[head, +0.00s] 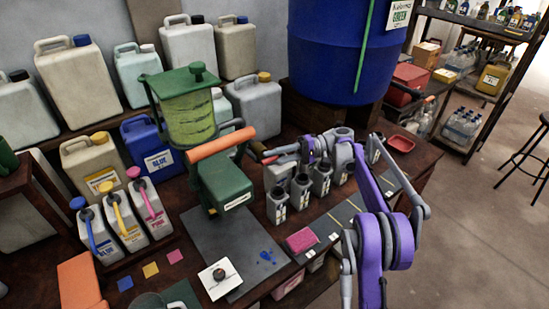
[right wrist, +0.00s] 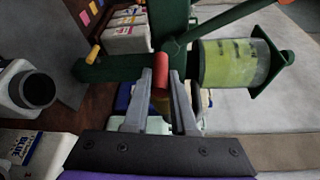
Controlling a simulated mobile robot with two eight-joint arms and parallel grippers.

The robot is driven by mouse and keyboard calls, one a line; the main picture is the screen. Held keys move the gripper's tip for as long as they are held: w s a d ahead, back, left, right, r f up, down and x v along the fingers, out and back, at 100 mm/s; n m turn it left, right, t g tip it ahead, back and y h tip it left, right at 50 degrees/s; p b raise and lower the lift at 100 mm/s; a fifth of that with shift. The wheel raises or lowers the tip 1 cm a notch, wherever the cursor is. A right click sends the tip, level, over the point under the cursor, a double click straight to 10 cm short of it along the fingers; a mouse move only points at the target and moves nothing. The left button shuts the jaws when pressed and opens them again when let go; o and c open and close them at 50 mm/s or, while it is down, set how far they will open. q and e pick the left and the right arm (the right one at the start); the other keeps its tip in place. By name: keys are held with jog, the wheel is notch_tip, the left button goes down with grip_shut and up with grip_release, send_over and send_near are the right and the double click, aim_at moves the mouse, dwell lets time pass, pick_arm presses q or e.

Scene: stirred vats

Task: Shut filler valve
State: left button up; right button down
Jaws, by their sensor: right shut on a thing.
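The green filler (head: 224,183) stands on the bench, with a clear tank (head: 190,118) of yellow-green liquid above its body and a salmon-coloured bar across its front. The tank also shows in the right wrist view (right wrist: 228,63). At the filler's right side is a small red valve handle (right wrist: 160,70). My right gripper (right wrist: 161,88) is shut on this handle, one finger on each side. In the head view the right gripper (head: 272,155) reaches in from the right, and its fingers partly hide the handle. My left gripper is not in view.
Several grey open-necked bottles (head: 277,205) stand just below my right gripper. A pink sponge-like block (head: 300,240) lies in front of them. A big blue barrel (head: 335,50) stands behind. Several jugs (head: 190,48) line the back left. A dark mat (head: 220,238) lies before the filler.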

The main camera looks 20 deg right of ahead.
jog(key=shift+f, duration=0.1)
jog(key=c, duration=0.7)
grip_release()
jog(key=shift+c, duration=0.2)
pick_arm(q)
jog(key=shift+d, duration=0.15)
